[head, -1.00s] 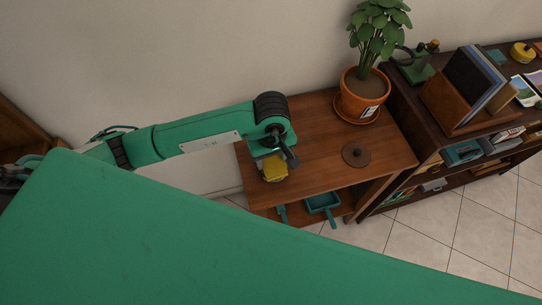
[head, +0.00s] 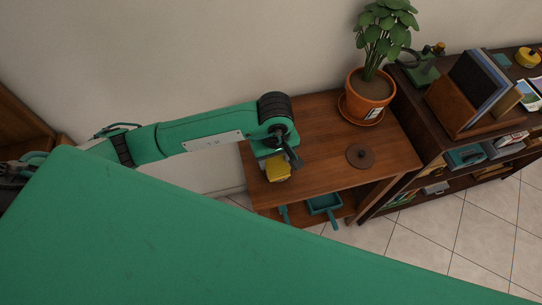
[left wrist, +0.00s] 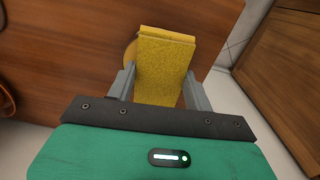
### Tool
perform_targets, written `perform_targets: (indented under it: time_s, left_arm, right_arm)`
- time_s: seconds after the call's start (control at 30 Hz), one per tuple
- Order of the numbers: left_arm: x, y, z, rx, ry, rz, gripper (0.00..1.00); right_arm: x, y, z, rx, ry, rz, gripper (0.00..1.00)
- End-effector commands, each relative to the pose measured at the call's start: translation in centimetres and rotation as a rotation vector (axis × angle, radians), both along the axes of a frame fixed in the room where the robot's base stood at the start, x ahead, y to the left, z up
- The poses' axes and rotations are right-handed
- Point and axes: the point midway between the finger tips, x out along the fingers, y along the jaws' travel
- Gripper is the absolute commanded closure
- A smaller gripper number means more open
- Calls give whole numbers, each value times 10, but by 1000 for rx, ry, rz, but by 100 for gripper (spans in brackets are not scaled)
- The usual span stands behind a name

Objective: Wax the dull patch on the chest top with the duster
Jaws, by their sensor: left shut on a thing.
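The duster, a yellow block (head: 278,172), is held in my left gripper (head: 272,158) over the left part of the brown wooden chest top (head: 320,135). In the left wrist view the duster (left wrist: 165,65) sits between both fingers of the left gripper (left wrist: 158,88), which is shut on it. A tan rounded edge (left wrist: 129,54) shows beside the duster there; it may be the dull patch, mostly hidden under the duster. I cannot tell whether the duster touches the wood. My right gripper is not in view.
A potted plant (head: 368,92) stands at the chest's back right. A dark round disc with a knob (head: 360,156) lies near the right front. A teal dustpan (head: 324,204) is on the shelf below. A dark bookcase (head: 440,140) adjoins on the right. The top's middle is clear.

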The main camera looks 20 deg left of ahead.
Motion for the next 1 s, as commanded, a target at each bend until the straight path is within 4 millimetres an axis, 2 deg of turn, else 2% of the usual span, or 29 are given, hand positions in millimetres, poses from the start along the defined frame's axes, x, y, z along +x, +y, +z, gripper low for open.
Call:
perform_targets:
  time_s: [0.03,0.8,1.0]
  left_arm:
    - [0,0,-8,0,0,-1,74]
    - [0,1,58,0,-2,-1,74]
    - [-1,1,64,1,1,0,74]
  right_arm:
    - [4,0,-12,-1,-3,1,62]
    - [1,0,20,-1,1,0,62]
    - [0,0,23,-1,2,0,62]
